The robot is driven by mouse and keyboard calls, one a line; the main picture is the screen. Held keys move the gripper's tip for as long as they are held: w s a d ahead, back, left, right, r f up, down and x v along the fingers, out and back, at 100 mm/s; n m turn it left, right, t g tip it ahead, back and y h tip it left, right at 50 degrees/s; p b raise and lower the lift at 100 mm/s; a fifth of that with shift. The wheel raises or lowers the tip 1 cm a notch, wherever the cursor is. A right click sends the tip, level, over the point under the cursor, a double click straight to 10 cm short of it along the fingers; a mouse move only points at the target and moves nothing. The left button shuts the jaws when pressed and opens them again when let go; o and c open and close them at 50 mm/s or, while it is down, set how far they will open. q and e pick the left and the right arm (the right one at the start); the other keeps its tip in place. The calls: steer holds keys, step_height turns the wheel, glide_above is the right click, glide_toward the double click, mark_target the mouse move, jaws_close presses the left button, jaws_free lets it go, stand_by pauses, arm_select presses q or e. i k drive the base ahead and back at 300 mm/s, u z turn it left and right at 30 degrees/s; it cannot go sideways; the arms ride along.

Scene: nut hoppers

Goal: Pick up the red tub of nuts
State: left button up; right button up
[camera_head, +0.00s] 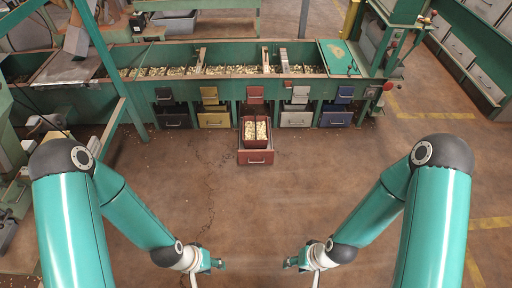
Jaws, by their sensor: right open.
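The red tub (256,157) stands out from the middle of the green hopper bench, with its handled front toward me. Pale nuts show in its divided top. My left gripper (216,264) is low in the view, left of the tub and well short of it. Its fingers are too small to read. My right gripper (290,264) is open, low and slightly right of the tub, also apart from it. Neither gripper touches the tub.
The green hopper bench (225,84) runs across the back, with nuts in its trough. A yellow tub (213,120), a white tub (295,119) and a blue tub (335,119) sit in its lower bays. The brown floor (190,200) before the red tub is clear.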

mark_target(248, 144)
steer(key=u, duration=0.8)
steer(key=i, duration=2.85)
steer(key=z, duration=0.6)
